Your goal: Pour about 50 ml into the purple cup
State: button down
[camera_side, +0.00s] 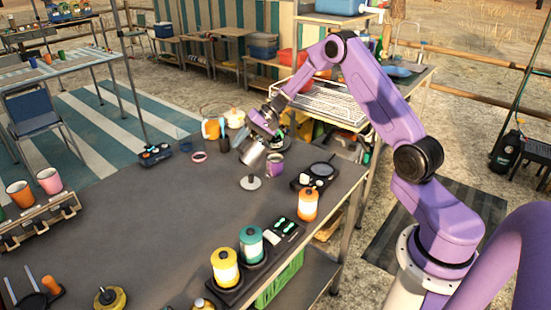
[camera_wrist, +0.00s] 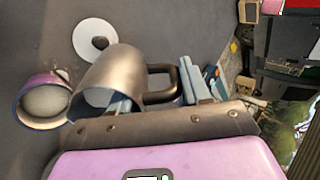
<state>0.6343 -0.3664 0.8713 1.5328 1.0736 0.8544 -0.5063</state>
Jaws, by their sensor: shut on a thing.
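The purple cup (camera_side: 275,168) stands upright on the dark table near its far right part. In the wrist view the purple cup (camera_wrist: 27,88) is at the left, its inside pale grey; I cannot tell how much liquid it holds. My gripper (camera_side: 264,137) is shut on the handle of a grey metal jug (camera_side: 251,153), which it holds tilted above the table, just left of the cup. In the wrist view the jug (camera_wrist: 112,80) is close to the cup. No stream of liquid is clear. The jug's contents are hidden.
A white disc lid with a dark knob (camera_side: 250,182) lies in front of the jug. A dark scale-like device (camera_side: 313,176) is right of the cup. A pink ring (camera_side: 199,157) lies left. The table's middle is clear.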

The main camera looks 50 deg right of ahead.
jog(key=shift+w+a+r+g+h, duration=0.15)
jog(key=shift+w+a+g+h, duration=0.15)
jog(key=shift+a+h, duration=0.1)
jog(key=shift+w+a+f+g+h, duration=0.4)
jog(key=shift+a+f+h, duration=0.3)
jog(key=shift+w+a, duration=0.1)
jog(key=shift+w+a+f+g+h, duration=0.35)
jog(key=shift+w+a+g+h, duration=0.1)
jog(key=shift+a+h, duration=0.3)
jog(key=shift+w+a+f+g+h, duration=0.3)
jog(key=shift+w+a+g+h, duration=0.15)
jog(key=shift+a+h, duration=0.3)
jog(key=shift+w+a+f+g+h, duration=0.35)
jog(key=shift+a+g+h, duration=0.2)
jog(key=shift+h, duration=0.35)
